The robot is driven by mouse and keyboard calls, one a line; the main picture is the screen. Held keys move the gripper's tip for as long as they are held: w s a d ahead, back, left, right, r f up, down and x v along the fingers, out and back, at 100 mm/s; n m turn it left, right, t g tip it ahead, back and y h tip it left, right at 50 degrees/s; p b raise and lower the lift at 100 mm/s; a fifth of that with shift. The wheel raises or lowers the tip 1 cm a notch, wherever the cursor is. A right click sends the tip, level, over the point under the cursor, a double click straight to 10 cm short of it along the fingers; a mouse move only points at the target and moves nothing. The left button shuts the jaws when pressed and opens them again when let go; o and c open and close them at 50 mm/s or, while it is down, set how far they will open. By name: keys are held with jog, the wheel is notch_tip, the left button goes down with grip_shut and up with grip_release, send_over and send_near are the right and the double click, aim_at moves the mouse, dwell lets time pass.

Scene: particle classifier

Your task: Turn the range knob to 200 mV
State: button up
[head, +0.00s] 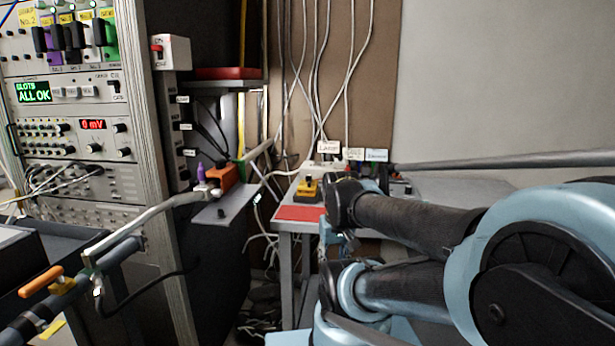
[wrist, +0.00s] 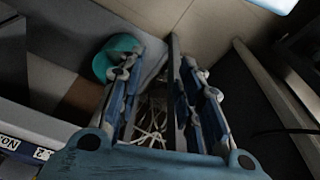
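In the head view, an instrument panel (head: 70,135) in the rack at the left has a red display (head: 93,124) reading "0 mV". My arm fills the right of the head view.
The rack's side post (head: 160,170) stands right of the panel. A grey metal bar (head: 150,215) and an orange-handled part (head: 40,282) stick out in front of the rack. A small table (head: 300,226) with a yellow device stands behind. Cables hang on the back wall.

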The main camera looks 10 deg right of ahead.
jog(key=shift+o, duration=0.9)
notch_tip(320, 180, up, 28)
jog(key=n+g, duration=0.2)
jog(key=n, duration=1)
send_over(309, 178)
jog(key=w, duration=0.2)
jog(key=f, duration=1.6)
jog(key=shift+s+f, duration=0.3)
jog(key=shift+f, duration=0.05)
